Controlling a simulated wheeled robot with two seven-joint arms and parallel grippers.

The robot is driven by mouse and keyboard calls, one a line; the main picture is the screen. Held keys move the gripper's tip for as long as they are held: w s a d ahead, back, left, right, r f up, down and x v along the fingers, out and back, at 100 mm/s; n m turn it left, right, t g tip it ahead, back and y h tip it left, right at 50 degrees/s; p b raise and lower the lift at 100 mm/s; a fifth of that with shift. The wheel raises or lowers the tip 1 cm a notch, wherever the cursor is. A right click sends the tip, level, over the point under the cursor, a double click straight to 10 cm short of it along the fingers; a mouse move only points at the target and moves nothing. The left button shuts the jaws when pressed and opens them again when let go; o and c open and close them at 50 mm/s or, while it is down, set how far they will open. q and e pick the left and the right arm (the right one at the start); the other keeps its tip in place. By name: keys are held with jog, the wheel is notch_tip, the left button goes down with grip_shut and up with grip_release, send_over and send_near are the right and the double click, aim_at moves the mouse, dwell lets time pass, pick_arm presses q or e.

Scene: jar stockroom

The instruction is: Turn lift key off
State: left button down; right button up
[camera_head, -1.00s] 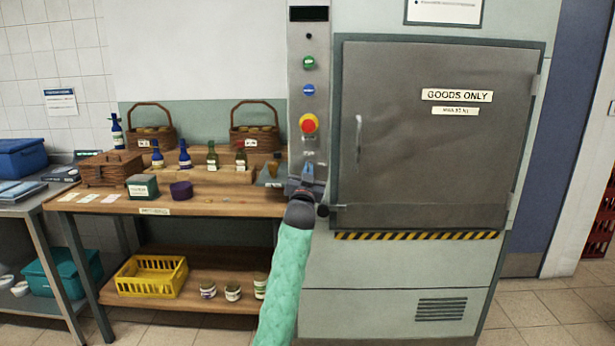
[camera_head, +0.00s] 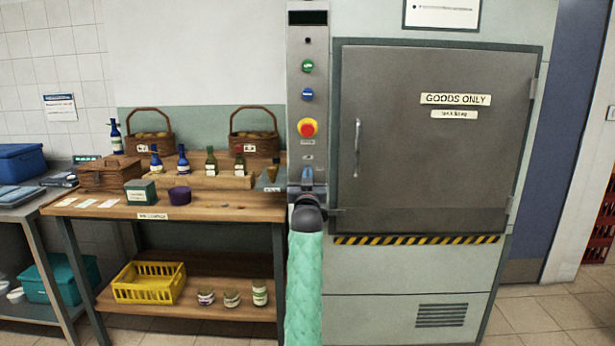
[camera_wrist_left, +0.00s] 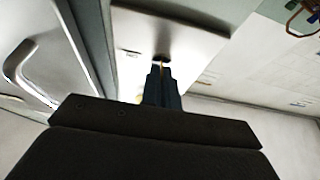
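The lift's metal control panel (camera_head: 308,50) is a tall strip left of the grey lift door (camera_head: 430,140). It carries a green button (camera_head: 307,66), a blue button (camera_head: 307,94) and a red stop button on yellow (camera_head: 307,127). My left gripper (camera_head: 307,174) is at the panel's lower part, below the red button, and covers the key switch there. In the left wrist view my gripper's fingers (camera_wrist_left: 161,74) are close together around a thin brass-coloured strip, the lift key (camera_wrist_left: 162,65), at a dark slot in the panel. The key's angle is unclear. My right gripper is out of view.
A wooden bench (camera_head: 230,208) with bottles, baskets and boxes stands close left of the panel. A yellow crate (camera_head: 150,283) and jars sit on its lower shelf. The door handle (camera_head: 357,148) is right of the panel.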

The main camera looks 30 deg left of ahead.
pick_arm(q)
jog(key=c, duration=1.7)
grip_release()
